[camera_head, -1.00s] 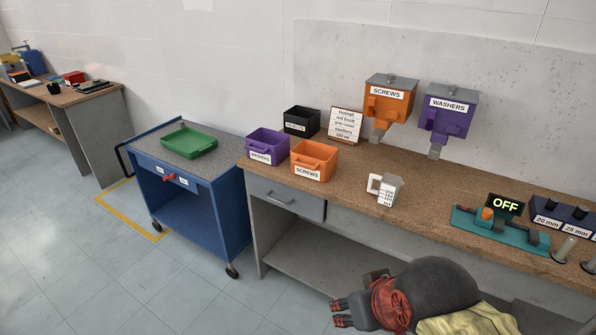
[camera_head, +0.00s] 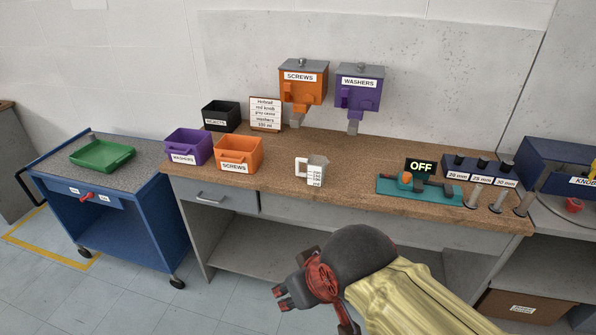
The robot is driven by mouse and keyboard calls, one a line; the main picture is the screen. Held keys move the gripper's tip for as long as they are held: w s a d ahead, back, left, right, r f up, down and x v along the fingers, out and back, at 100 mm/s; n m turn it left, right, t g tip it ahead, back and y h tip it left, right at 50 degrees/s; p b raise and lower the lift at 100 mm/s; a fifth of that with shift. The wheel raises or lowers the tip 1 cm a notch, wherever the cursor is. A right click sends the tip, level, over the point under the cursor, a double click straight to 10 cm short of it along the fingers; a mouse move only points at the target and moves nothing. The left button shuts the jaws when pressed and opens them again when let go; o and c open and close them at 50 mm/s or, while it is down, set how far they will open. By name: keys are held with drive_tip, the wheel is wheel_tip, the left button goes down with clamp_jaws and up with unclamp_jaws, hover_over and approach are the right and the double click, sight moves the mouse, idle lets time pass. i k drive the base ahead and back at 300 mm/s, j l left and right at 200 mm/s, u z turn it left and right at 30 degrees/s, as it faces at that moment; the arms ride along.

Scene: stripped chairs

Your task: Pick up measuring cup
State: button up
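The measuring cup (camera_head: 317,171) is a small white cup with printed marks and a handle on its left side. It stands upright on the wooden workbench (camera_head: 370,205), near the middle. My gripper (camera_head: 279,298) is in front of the bench and lower in the picture, pointing left, clear of the cup. Its dark fingers look apart with nothing visible between them.
Orange (camera_head: 240,153) and purple (camera_head: 188,147) bins stand left of the cup, with a black bin (camera_head: 221,115) behind. Screws (camera_head: 303,82) and washers (camera_head: 359,88) dispensers hang above. A teal fixture (camera_head: 420,190) is to the right. A blue cart (camera_head: 60,215) stands left.

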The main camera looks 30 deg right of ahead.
sight(315, 175)
drive_tip(key=i+j+z, duration=0.1)
drive_tip(key=z, duration=0.35)
drive_tip(key=j+z, duration=0.15)
drive_tip(key=z, duration=0.35)
drive_tip(key=i+j+z, duration=0.15)
drive_tip(key=j, duration=0.4)
drive_tip(key=i+j+z, duration=0.15)
drive_tip(key=j, duration=0.4)
drive_tip(key=j+z, duration=0.15)
drive_tip(key=j, duration=0.4)
drive_tip(key=i+j+z, duration=0.15)
drive_tip(key=j, duration=0.45)
